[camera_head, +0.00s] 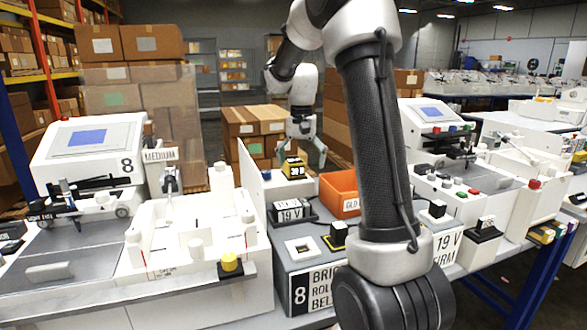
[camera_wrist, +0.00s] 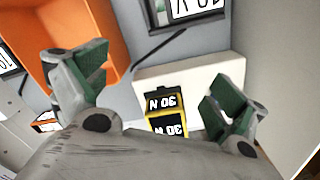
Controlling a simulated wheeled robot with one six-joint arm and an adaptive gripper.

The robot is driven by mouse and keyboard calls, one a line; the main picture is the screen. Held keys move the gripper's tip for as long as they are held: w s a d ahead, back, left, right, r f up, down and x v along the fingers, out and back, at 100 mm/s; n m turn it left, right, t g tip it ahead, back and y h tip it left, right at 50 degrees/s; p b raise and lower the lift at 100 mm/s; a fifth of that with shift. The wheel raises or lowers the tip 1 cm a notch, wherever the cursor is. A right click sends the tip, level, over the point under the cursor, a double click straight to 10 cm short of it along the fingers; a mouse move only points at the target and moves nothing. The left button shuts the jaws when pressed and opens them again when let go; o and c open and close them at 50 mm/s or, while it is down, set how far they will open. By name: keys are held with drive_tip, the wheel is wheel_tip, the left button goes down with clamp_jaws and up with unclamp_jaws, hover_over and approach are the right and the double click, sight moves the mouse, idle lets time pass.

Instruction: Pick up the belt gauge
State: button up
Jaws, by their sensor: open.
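The lower part of the block is hidden by the gripper's body there.
An orange bin (camera_head: 338,190) stands right of the block; it also shows in the wrist view (camera_wrist: 70,30). A "19 V" block (camera_head: 290,211) sits in front. A white fixture (camera_head: 190,240) is at left. Cardboard boxes (camera_head: 245,125) stand behind. My arm hides part of the station.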

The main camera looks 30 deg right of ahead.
sight(294, 160)
drive_tip(key=w+d+m, duration=0.1)
drive_tip(key=w, duration=0.1)
drive_tip(key=w+m, duration=0.2)
drive_tip(key=w, duration=0.1)
drive_tip(key=w+d+f+m, duration=0.1)
drive_tip(key=w, duration=0.1)
drive_tip(key=shift+w+d+m, duration=0.3)
drive_tip(key=shift+d, duration=0.05)
drive_tip(key=w+r+m, duration=0.3)
drive_tip(key=m, duration=0.1)
drive_tip(key=shift+w+d+r+t, duration=0.15)
drive_tip(key=shift+d+r+t, duration=0.15)
drive_tip(key=shift+r, duration=0.1)
drive_tip(key=shift+r+m, duration=0.3)
drive_tip(key=shift+m, duration=0.5)
drive_tip(key=shift+s+f+m, duration=0.25)
drive_tip(key=shift+s+m, duration=0.05)
drive_tip(key=shift+m, duration=0.5)
wheel_tip(294, 160, down, 8)
drive_tip(key=shift+r, duration=0.25)
drive_tip(key=shift+c, duration=0.2)
